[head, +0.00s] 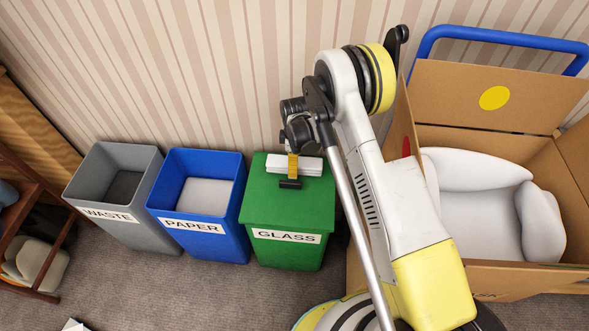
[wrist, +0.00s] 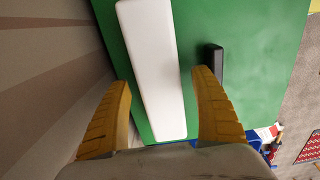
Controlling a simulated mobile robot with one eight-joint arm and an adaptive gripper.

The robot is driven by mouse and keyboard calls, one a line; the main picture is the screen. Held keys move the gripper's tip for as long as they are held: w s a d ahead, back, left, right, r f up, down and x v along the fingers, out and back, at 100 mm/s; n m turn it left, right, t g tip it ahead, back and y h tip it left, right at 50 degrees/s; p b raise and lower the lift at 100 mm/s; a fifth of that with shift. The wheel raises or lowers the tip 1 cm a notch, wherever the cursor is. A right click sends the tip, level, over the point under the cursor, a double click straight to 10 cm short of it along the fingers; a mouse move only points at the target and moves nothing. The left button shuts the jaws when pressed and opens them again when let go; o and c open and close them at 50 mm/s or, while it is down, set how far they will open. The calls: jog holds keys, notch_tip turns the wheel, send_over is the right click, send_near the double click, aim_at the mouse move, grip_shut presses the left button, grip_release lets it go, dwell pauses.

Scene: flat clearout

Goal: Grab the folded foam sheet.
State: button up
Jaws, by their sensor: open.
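The folded foam sheet (head: 309,170) is a white, rounded slab lying flat on the green lid of the GLASS bin (head: 288,218). In the wrist view the foam sheet (wrist: 152,65) runs lengthwise between my two yellow fingers and extends past their tips. My gripper (wrist: 163,82) is open, with one finger on each side of the slab and a gap to both. In the head view a yellow finger of my gripper (head: 293,166) shows just in front of the slab and hides part of it. I cannot tell whether the fingertips touch the lid.
A black handle (wrist: 215,66) on the lid sits just right of my right finger. The blue PAPER bin (head: 200,232) and grey WASTE bin (head: 112,228) stand to the left. A cardboard box (head: 490,107) with white cushion-like pieces stands right. The striped wall is close behind.

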jog(key=shift+f, duration=0.2)
jog(key=shift+c, duration=0.2)
jog(key=c, duration=1.1)
jog(key=shift+c, duration=0.2)
jog(key=shift+r, duration=0.1)
